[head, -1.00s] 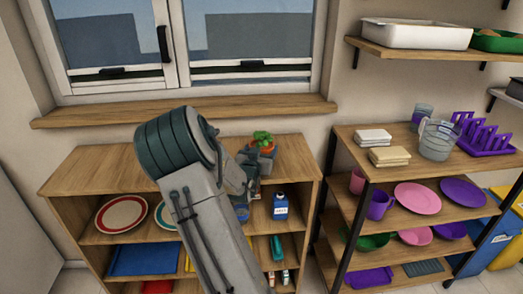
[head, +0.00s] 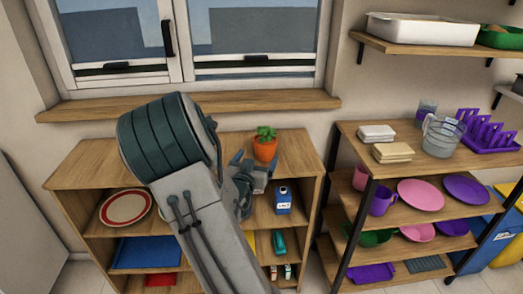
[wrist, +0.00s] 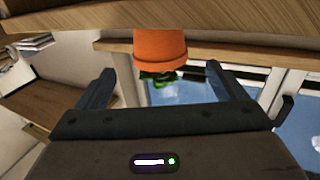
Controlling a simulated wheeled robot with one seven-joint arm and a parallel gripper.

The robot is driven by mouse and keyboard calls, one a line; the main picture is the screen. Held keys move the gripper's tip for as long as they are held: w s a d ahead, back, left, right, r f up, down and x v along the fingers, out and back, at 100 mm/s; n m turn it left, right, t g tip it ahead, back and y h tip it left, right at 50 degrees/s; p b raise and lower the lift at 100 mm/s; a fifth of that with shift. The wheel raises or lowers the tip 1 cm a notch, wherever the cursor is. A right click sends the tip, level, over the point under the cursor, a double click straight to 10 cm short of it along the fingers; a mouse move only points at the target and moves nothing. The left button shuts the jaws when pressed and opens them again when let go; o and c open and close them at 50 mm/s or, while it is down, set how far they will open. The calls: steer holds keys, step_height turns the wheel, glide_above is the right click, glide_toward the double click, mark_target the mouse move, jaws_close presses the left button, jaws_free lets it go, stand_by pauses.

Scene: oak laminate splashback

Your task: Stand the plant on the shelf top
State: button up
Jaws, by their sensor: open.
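The plant is a small green plant in an orange pot (head: 265,151). It stands upright on the wooden shelf top (head: 110,160), near the right end. My gripper (head: 258,174) is in front of the pot, close to the shelf's front edge, and partly hidden by my own arm. In the wrist view, which looks upside down, the pot (wrist: 160,46) appears ahead of and between the two spread fingers (wrist: 160,78). The gripper is open and empty, and I see a gap on both sides of the pot.
Plates (head: 126,207), a blue bottle (head: 283,201) and trays fill the compartments below. A window sill (head: 190,106) runs behind the shelf top. A second rack with a glass jug (head: 441,136) stands to the right. The shelf top left of my arm is clear.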

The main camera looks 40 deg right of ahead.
steer(key=shift+v, duration=1.4)
